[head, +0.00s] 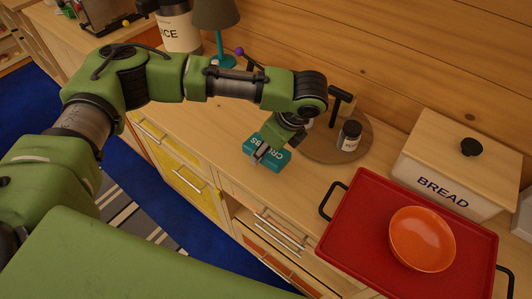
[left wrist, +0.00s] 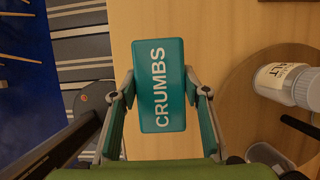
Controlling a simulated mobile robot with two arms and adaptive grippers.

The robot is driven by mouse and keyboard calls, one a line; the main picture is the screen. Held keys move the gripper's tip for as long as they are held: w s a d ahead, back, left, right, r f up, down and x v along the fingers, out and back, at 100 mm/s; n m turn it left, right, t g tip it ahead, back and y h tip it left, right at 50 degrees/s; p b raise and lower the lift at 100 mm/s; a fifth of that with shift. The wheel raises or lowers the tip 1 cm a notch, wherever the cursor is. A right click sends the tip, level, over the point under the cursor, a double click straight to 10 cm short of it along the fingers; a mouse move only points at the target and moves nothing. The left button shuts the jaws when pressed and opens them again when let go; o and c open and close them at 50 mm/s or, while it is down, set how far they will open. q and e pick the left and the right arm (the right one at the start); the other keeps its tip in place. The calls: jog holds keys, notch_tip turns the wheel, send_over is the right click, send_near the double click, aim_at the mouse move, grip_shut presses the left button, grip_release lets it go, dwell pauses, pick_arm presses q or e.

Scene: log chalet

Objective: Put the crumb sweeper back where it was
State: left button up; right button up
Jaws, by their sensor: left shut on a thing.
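The crumb sweeper is a teal block lettered "CRUMBS" (head: 268,153), over the counter near its front edge in the head view. In the left wrist view the sweeper (left wrist: 160,85) lies between the two fingers. My left gripper (head: 264,150) comes down on it from above and is shut on it. In the left wrist view the left gripper (left wrist: 160,98) has a finger on each long side. I cannot tell whether the sweeper touches the counter. My right gripper is in neither view.
A round wooden board (head: 336,140) with a dark-lidded jar (head: 349,135) is just right of the sweeper. A red tray (head: 350,232) holds an orange bowl (head: 422,238). A bread box (head: 452,165) and a lamp (head: 215,20) stand at the back. Counter left of the sweeper looks clear.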

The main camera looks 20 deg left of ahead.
aim_at(266, 156)
pick_arm(q)
jog(key=shift+w+f, duration=0.25)
notch_tip(266, 156, down, 3)
jog(key=shift+w+p, duration=0.1)
jog(key=shift+p, duration=0.45)
jog(key=shift+f, duration=0.2)
jog(key=o, duration=1)
jog(key=shift+f, duration=0.1)
jog(key=b+v, duration=0.2)
jog(key=v, duration=1)
